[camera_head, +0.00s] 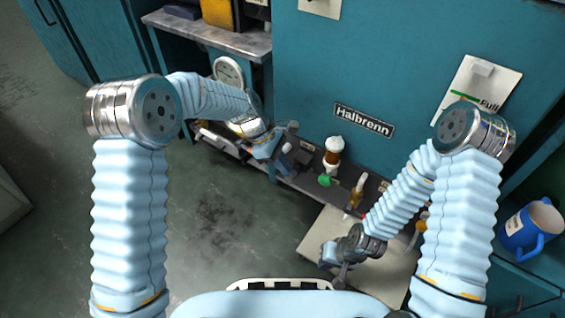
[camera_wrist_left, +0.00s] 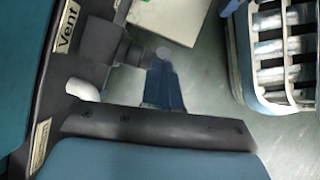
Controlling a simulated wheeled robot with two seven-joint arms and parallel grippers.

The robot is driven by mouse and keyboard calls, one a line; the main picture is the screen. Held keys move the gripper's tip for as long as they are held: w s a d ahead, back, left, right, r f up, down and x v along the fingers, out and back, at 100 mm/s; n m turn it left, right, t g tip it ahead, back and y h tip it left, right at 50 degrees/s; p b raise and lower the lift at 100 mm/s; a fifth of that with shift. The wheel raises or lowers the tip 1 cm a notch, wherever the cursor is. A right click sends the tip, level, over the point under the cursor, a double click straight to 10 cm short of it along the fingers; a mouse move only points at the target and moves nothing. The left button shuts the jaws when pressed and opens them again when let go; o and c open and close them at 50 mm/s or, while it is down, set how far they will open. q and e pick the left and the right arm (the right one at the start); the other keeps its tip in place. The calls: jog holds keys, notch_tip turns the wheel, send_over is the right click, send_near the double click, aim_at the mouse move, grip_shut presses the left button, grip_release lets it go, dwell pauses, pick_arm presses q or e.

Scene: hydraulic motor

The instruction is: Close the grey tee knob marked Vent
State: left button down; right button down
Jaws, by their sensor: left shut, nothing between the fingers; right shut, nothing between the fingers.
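In the left wrist view a label reading Vent (camera_wrist_left: 67,27) sits on the dark panel edge at the upper left. Next to it is a dark grey tee knob (camera_wrist_left: 104,42), whose stem points right. My left gripper (camera_wrist_left: 163,72) is shut and empty, its blue fingers close to the end of the stem; I cannot tell whether they touch. In the head view my left gripper (camera_head: 284,160) is low beside the cabinet's front ledge, and its arm partly hides the knob area. My right gripper (camera_head: 342,279) is shut and empty over a pale board.
The teal cabinet (camera_head: 345,65) carries a Halbrenn plate. An amber bottle (camera_head: 333,155), a green part (camera_head: 324,181) and a yellow-capped fitting (camera_head: 357,187) stand along the ledge. A gauge (camera_head: 228,70) is at left, a blue mug (camera_head: 530,226) at right. Open floor lies left.

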aim_at(294, 175)
pick_arm(q)
jog(key=shift+s+d+r+t+y+p, duration=0.45)
jog(key=shift+y+p, duration=0.45)
jog(key=shift+p, duration=0.8)
jog(key=y+p, duration=0.1)
jog(key=d+t+p, duration=0.1)
jog(key=shift+s+y+p, duration=0.25)
jog(key=shift+y+p, duration=0.15)
jog(key=shift+s+d+t+y+p, duration=0.1)
jog(key=shift+d+t+y+p, duration=0.1)
jog(key=shift+t+y+p, duration=0.2)
jog(key=shift+s+d+f+t+y, duration=0.15)
jog(key=shift+d+f+t+y, duration=0.1)
jog(key=shift+t+y, duration=0.3)
jog(key=shift+s+d+f+m+t+y+p, duration=0.2)
jog(key=shift+d+f+m+t+y+p, duration=0.15)
jog(key=shift+y, duration=0.4)
jog(key=shift+s+d+f+t+y, duration=0.2)
jog(key=shift+t+y, duration=0.15)
jog(key=shift+y, duration=0.15)
jog(key=shift+s+d+f+t+y, duration=0.15)
jog(key=shift+t+y, duration=0.15)
jog(key=shift+y, duration=0.2)
jog(key=shift+r+b, duration=0.1)
jog(key=shift+b, duration=0.2)
jog(key=shift+d, duration=0.2)
